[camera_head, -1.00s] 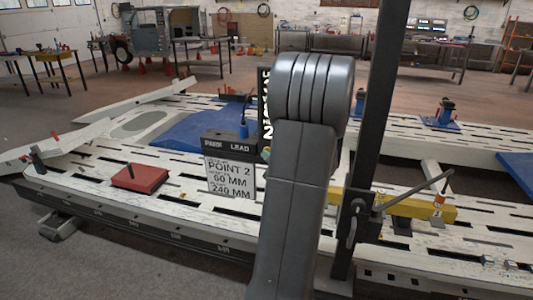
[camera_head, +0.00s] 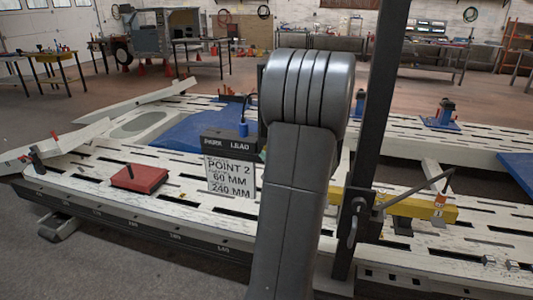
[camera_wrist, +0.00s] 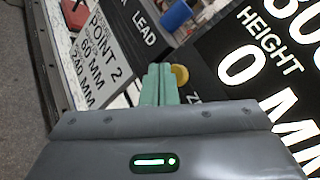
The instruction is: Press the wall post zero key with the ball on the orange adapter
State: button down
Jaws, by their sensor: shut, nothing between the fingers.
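My gripper (camera_wrist: 158,85) has green fingers, shut and empty, in the wrist view. A yellow round piece (camera_wrist: 181,75) is just right of the fingertips; I cannot tell whether they touch. A black readout panel (camera_wrist: 229,66) beside it shows "HEIGHT 0 MM", with larger digits cut off at the top edge. A label starting with "Z" (camera_wrist: 194,98) is partly hidden by my gripper. In the head view my arm hides the gripper. A small orange piece with a white band (camera_head: 439,205) stands on the yellow beam; no ball on it can be made out.
A black block marked "PARK" and "LEAD" (camera_head: 232,144) stands above a white "POINT 2, 60 MM, 240 MM" sign (camera_head: 230,177). A red block (camera_head: 139,179) lies on the slotted white bench (camera_head: 90,185). A dark upright post (camera_head: 378,110) rises right of my arm.

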jog(key=s, duration=0.1)
jog(key=s+a+b, duration=0.1)
jog(key=s, duration=0.1)
jog(key=s+b, duration=0.1)
jog(key=shift+s+a, duration=0.25)
jog(key=shift+s, duration=0.15)
jog(key=shift+w, duration=0.1)
dwell(0.7)
jog(key=shift+s+a+p, duration=0.3)
jog(key=shift+s+p, duration=0.1)
jog(key=shift+s, duration=0.55)
jog(key=shift+s+a+p, duration=0.3)
jog(key=shift+s+p, duration=0.1)
jog(key=shift+s, duration=0.55)
